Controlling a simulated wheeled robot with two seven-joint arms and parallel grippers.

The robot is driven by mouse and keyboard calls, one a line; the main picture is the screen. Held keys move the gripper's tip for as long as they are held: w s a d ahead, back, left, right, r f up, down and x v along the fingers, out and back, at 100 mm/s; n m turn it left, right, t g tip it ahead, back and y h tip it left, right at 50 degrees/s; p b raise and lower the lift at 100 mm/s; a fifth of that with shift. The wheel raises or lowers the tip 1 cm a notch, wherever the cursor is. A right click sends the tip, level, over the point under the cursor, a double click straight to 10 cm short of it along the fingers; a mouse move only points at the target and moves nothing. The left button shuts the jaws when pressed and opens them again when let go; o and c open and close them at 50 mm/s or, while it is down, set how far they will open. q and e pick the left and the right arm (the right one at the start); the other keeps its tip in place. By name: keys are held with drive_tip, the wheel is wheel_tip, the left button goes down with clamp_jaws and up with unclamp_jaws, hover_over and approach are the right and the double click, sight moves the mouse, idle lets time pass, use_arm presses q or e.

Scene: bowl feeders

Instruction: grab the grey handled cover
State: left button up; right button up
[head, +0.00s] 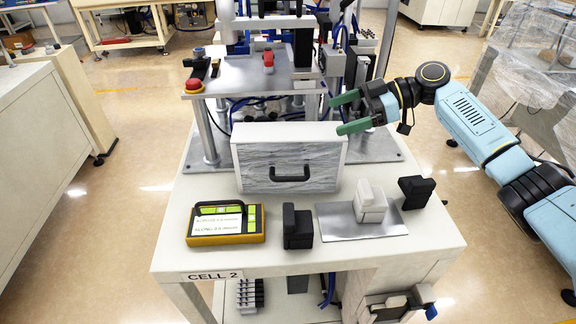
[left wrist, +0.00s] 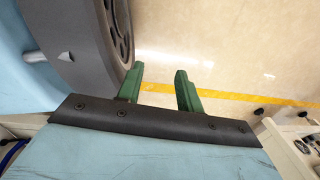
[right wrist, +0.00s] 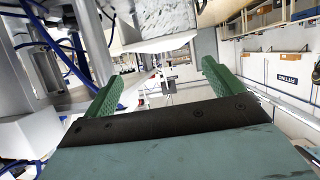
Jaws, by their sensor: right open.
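The grey handled cover (head: 268,171) is the streaked grey front of a white-topped box, with a black handle (head: 290,174) across it. It stands upright at the back middle of the table in the head view. My right gripper (head: 336,115) is open and empty, apart from the cover, above and behind the box's right end. Its green fingers also show in the right wrist view (right wrist: 162,70). My left gripper shows only in the left wrist view (left wrist: 159,70), open and empty, with floor beyond it.
A yellow-edged level case (head: 225,239), black blocks (head: 298,229) (head: 415,192) and a light block (head: 369,204) on a metal plate (head: 338,226) stand in front of the box on the table (head: 175,245). Machine posts and a red button (head: 194,85) stand behind.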

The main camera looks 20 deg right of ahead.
approach(294, 131)
drive_tip(key=w+a, duration=0.1)
drive_tip(key=a+f, duration=0.1)
drive_tip(key=shift+w+a+f, duration=0.3)
drive_tip(key=shift+w, duration=0.1)
drive_tip(key=x, duration=0.5)
drive_tip(key=shift+s+a+r, duration=0.15)
drive_tip(key=shift+s+r, duration=0.1)
drive_tip(key=shift+s, duration=0.1)
drive_tip(key=shift+w+a+f, duration=0.1)
drive_tip(key=shift+a, duration=0.15)
use_arm(q)
drive_tip(key=shift+w+d+r, duration=0.2)
drive_tip(key=shift+w+d, duration=0.25)
drive_tip(key=shift+d, duration=0.15)
use_arm(e)
drive_tip(key=shift+c, duration=0.3)
